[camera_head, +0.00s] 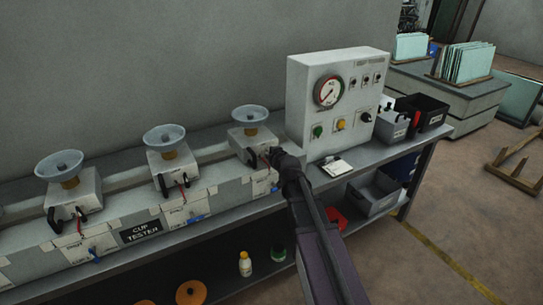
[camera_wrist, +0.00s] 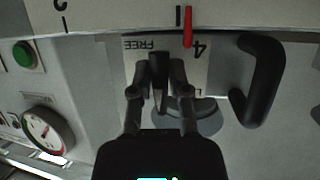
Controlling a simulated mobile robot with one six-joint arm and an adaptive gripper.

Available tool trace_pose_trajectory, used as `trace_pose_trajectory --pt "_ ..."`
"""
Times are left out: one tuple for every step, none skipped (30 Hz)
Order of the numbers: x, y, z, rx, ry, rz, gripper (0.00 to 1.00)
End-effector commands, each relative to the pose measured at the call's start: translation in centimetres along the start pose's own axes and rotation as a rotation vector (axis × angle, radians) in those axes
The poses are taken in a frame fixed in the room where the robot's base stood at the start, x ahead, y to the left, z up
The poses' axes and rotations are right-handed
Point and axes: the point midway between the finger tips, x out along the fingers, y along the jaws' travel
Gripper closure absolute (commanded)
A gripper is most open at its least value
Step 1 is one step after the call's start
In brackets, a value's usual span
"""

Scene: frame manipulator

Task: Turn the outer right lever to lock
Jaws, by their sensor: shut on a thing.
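My gripper (camera_head: 276,156) is at the front of the rightmost cup station (camera_head: 246,138). In the wrist view my gripper (camera_wrist: 160,75) is shut on a black lever (camera_wrist: 159,66), which lies between the fingertips. A round grey hub (camera_wrist: 200,118) shows behind the fingers. The label plate (camera_wrist: 143,54) behind the lever appears upside down and reads FREE, with a 4 and a partly hidden word starting with L. A red pointer (camera_wrist: 188,26) stands beside a black mark. A separate black curved handle (camera_wrist: 262,80) is to the right of my gripper, apart from it.
The gauge box (camera_head: 335,100) with dial and buttons stands just right of the station on the bench. A clipboard (camera_head: 334,167) lies before it. Two similar cup stations, middle (camera_head: 172,166) and left (camera_head: 82,193), stand to the left. Bottles and bins are on the shelf below.

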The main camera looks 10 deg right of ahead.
Motion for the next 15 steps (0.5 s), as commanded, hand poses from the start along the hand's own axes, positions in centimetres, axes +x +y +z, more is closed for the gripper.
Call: trace_pose_trajectory --pt "-0.03 0.06 0.09 -0.005 -0.002 0.002 1.0" --pt "-0.03 0.06 0.09 -0.006 -0.002 0.002 1.0" --pt "-0.03 0.06 0.08 -0.006 -0.002 0.002 1.0" --pt "-0.04 0.07 0.08 -0.006 -0.002 0.002 1.0" --pt "-0.03 0.07 0.07 -0.005 -0.002 0.002 1.0" --pt "-0.03 0.07 0.07 -0.005 -0.002 0.002 1.0" --pt "-0.03 0.07 0.07 -0.005 -0.001 0.002 1.0" --pt "-0.03 0.07 0.07 -0.005 -0.001 0.002 1.0" --pt "-0.03 0.08 0.06 -0.005 -0.001 0.002 1.0" --pt "-0.03 0.08 0.06 -0.005 -0.001 0.002 1.0" --pt "-0.03 0.08 0.06 -0.004 -0.001 0.002 0.68" --pt "-0.03 0.08 0.05 -0.004 -0.001 0.002 0.56" --pt "-0.03 0.07 0.04 -0.004 -0.001 0.002 0.47" --pt "-0.03 0.07 0.04 -0.004 0.0 0.002 0.42" --pt "-0.02 0.06 0.03 -0.003 0.0 0.002 0.42"
